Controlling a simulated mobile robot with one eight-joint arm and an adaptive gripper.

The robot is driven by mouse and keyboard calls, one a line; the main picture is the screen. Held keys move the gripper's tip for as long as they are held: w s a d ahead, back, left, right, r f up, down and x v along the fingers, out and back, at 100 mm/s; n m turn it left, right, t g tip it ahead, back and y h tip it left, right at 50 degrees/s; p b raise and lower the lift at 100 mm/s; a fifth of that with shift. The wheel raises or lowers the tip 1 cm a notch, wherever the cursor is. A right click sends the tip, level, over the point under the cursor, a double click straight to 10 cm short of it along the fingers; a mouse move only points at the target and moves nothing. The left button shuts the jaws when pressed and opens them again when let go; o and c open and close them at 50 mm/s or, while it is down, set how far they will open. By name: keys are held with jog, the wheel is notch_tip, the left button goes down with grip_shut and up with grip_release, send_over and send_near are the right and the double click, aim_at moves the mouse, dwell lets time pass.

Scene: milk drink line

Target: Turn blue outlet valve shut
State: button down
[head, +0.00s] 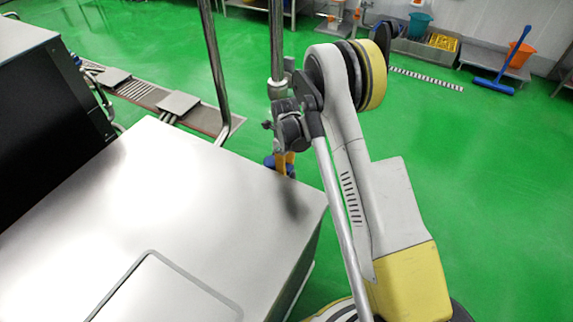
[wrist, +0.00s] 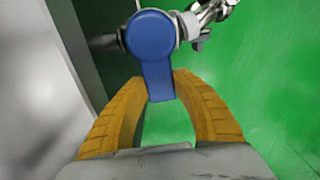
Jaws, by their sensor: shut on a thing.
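The blue outlet valve (wrist: 152,38) is at the top middle of the wrist view. It has a round blue hub and a flat blue handle (wrist: 158,82) that points down toward my gripper. My gripper's (wrist: 161,88) yellow-orange fingers stand on either side of the handle's lower end and are shut on it. In the head view, a bit of the valve's blue (head: 269,162) shows beside my gripper (head: 284,166), just past the far edge of the steel cabinet. My wrist and arm hide most of the valve there.
Metal pipe fittings (wrist: 205,14) join the valve at its right. The steel cabinet (head: 150,200) fills the left of the head view, close beside my gripper. A vertical pipe (head: 277,45) rises behind my wrist.

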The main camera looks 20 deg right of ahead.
jog(key=shift+s+a+f+m, duration=0.1)
jog(key=shift+m, duration=0.2)
dwell(0.4)
jog(key=c, duration=1)
grip_release()
notch_tip(320, 180, up, 12)
jog(key=shift+r, duration=0.1)
